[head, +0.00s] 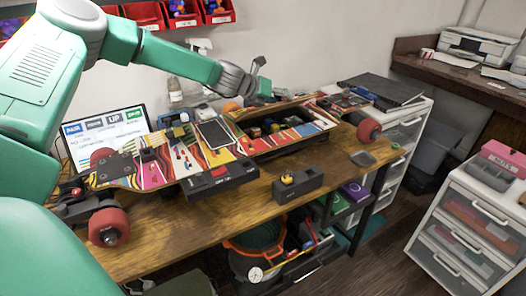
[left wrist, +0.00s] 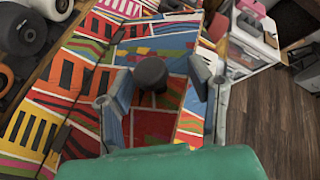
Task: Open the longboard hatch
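The longboard (head: 155,170) lies along the wooden workbench with red wheels and a multicoloured striped deck. Its hatch opening (head: 272,128) shows a dark recess with small yellow and blue parts inside. The hatch lid (head: 268,106) appears raised and tilted along the far side of the opening. My left gripper (head: 260,76) is just above and behind the lid. In the left wrist view, the left gripper (left wrist: 160,90) has its fingers spread apart. A dark round knob (left wrist: 150,73) on the coloured panel shows between them, apart from both fingers. My right gripper is not in view.
A black box with a yellow part (head: 298,186) stands on the workbench (head: 215,222) in front of the board. A monitor (head: 105,135) stands behind, left. White drawers (head: 470,235) stand at right. Red bins (head: 182,14) hang on the wall.

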